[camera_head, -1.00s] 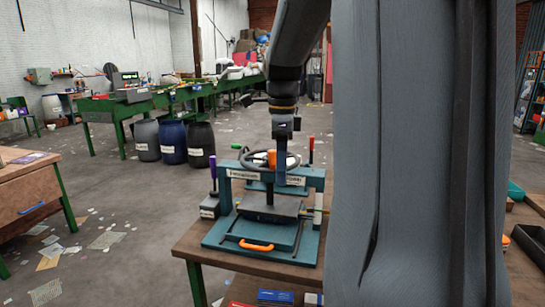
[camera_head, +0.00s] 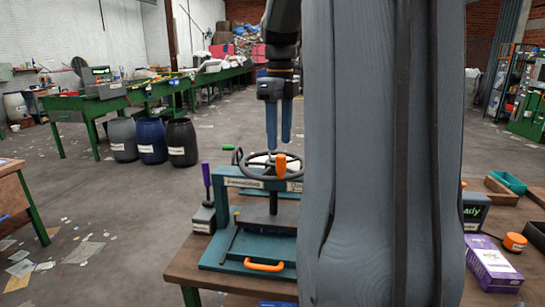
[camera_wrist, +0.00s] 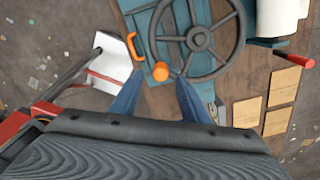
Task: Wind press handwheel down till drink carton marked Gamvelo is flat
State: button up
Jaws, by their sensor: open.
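The teal press (camera_head: 233,183) stands on a wooden table, and its dark handwheel (camera_head: 241,163) is on top. An orange knob (camera_head: 281,166) stands up from the wheel. In the wrist view the knob (camera_wrist: 161,71) shows between my two blue fingers, by the rim of the handwheel (camera_wrist: 200,38). My gripper (camera_head: 278,146) points down with its fingers apart and empty, above the wheel in the head view. I cannot tell if the fingers reach the knob's height. The dark press plate (camera_head: 262,221) hangs above the teal bed. I see no drink carton; my arm hides the press's right side.
A purple-handled device (camera_head: 205,200) stands left of the press. An orange handle (camera_head: 264,265) is at the press front. On the table's right are a purple box (camera_head: 492,263), an orange button (camera_head: 514,242) and a dark display (camera_head: 474,211). Barrels (camera_head: 152,141) stand behind on the floor.

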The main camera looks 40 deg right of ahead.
aim_at(281, 155)
jog(key=f, duration=0.3)
jog(key=f+p, duration=0.1)
jog(key=f, duration=0.3)
jog(key=shift+s+d+f, duration=0.1)
jog(key=shift+s+d, duration=0.1)
grip_shut()
